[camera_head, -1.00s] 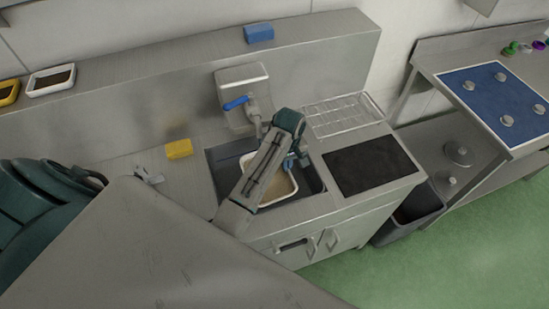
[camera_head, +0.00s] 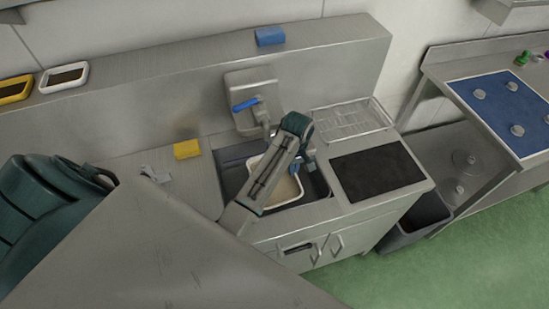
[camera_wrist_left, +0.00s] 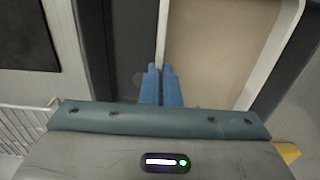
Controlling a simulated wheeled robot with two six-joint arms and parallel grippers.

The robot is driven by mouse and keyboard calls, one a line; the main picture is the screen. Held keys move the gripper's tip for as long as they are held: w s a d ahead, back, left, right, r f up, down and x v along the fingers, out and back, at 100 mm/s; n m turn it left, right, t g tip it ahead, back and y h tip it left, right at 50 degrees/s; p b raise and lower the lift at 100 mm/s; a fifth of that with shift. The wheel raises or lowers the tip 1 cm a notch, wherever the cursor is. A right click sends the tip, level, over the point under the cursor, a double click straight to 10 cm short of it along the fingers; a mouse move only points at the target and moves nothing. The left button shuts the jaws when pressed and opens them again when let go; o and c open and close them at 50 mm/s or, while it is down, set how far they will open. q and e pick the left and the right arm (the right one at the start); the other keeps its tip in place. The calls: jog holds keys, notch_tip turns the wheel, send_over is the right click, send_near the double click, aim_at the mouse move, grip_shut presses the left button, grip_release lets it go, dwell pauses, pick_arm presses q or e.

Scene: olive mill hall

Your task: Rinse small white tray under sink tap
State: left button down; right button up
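The small white tray (camera_head: 284,190) lies tilted in the dark sink basin (camera_head: 232,178), its inside beige; my left forearm hides part of it. The wrist view shows its white rim and beige inside (camera_wrist_left: 215,50). My left gripper (camera_head: 308,164) is at the tray's right edge in the head view. In the wrist view its blue fingers (camera_wrist_left: 160,85) are close together, with the tray rim running in between them. The tap (camera_head: 264,118) with its blue lever (camera_head: 246,104) is above the sink's back edge; no water stream is discernible. My right gripper is not in view.
A yellow sponge (camera_head: 187,149) lies left of the sink, a blue one (camera_head: 269,36) on the back ledge. A white tray with dark contents (camera_head: 64,78) and a yellow one (camera_head: 14,89) stand there too. A wire rack (camera_head: 352,120) and dark mat (camera_head: 378,172) are right.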

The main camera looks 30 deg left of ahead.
aim_at(295, 197)
pick_arm(q)
jog(key=shift+d, duration=0.15)
jog(key=shift+w+d, duration=0.25)
jog(key=shift+d, duration=0.2)
jog(key=shift+s+d, duration=0.6)
jog(key=shift+s, duration=0.6)
jog(key=shift+s+d, duration=0.55)
jog(key=shift+s, duration=0.65)
jog(key=shift+s+d, duration=0.6)
jog(key=shift+s, duration=0.6)
jog(key=s+d+r, duration=0.2)
jog(key=s+r, duration=0.2)
jog(key=shift+s+d, duration=0.15)
jog(key=shift+s, duration=0.1)
